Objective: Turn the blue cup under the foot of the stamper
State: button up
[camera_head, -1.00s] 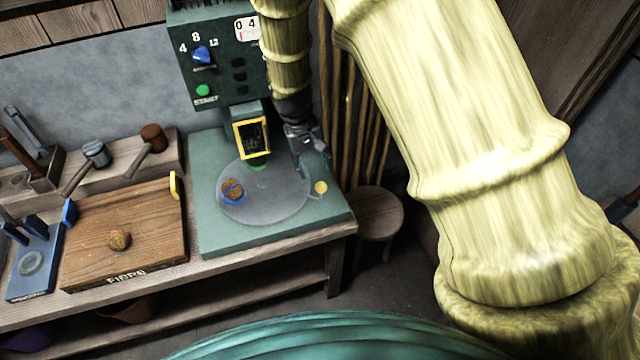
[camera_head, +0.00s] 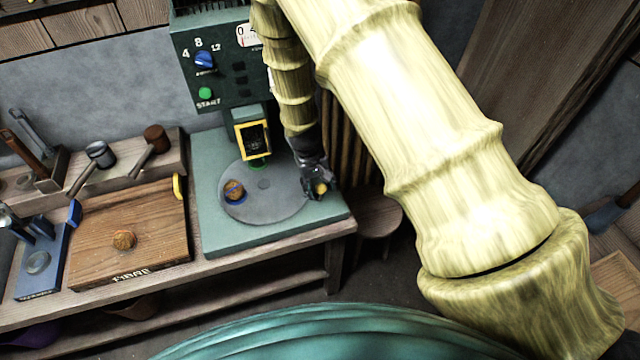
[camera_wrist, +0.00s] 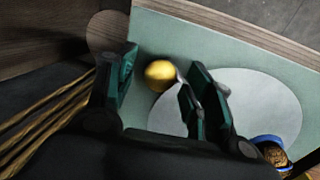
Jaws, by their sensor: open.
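The stamper (camera_head: 216,60) is a dark green machine with a blue knob, a green start button and a yellow-framed foot part (camera_head: 252,138). Below it a grey round turntable (camera_head: 265,205) lies on a green base. The blue cup (camera_head: 234,191) holds a brown lump and sits at the turntable's left side, apart from the foot; it shows at the lower right in the wrist view (camera_wrist: 270,141). A yellow ball knob (camera_wrist: 160,75) stands at the turntable's edge. My gripper (camera_head: 318,186) is open at this knob, which shows between its fingers in the wrist view.
A wooden board (camera_head: 150,215) with a brown lump (camera_head: 124,239) lies on the bench at left. A blue stand (camera_head: 40,262) and mallets (camera_head: 98,157) are beside and behind it. A round stool (camera_head: 378,215) stands right of the bench.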

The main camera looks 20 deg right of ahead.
jog(key=shift+f, duration=0.2)
jog(key=shift+c, duration=0.3)
grip_shut()
